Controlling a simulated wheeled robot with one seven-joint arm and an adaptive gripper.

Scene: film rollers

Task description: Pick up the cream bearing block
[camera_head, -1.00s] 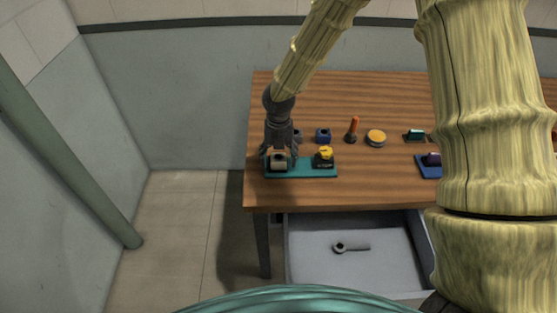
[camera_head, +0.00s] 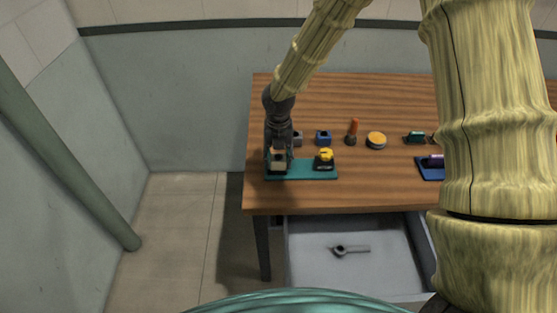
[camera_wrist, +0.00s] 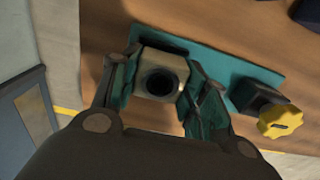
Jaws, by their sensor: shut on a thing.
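The cream bearing block (camera_head: 278,159) is at the left end of the teal plate (camera_head: 310,175), near the front left corner of the table. In the wrist view the block (camera_wrist: 168,66) shows its round dark bore between the fingers. My gripper (camera_head: 277,160) is shut on it, with one finger on each side; it also shows in the wrist view (camera_wrist: 160,82). I cannot tell whether the block is on the plate or slightly above it.
A black part with a yellow knob (camera_head: 326,157) stands close by at the plate's right end. Behind are a grey block (camera_head: 298,138), a blue block (camera_head: 323,137), an orange-handled tool (camera_head: 352,131) and a yellow disc (camera_head: 376,140). An open drawer (camera_head: 310,275) holds a wrench-like part (camera_head: 350,250).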

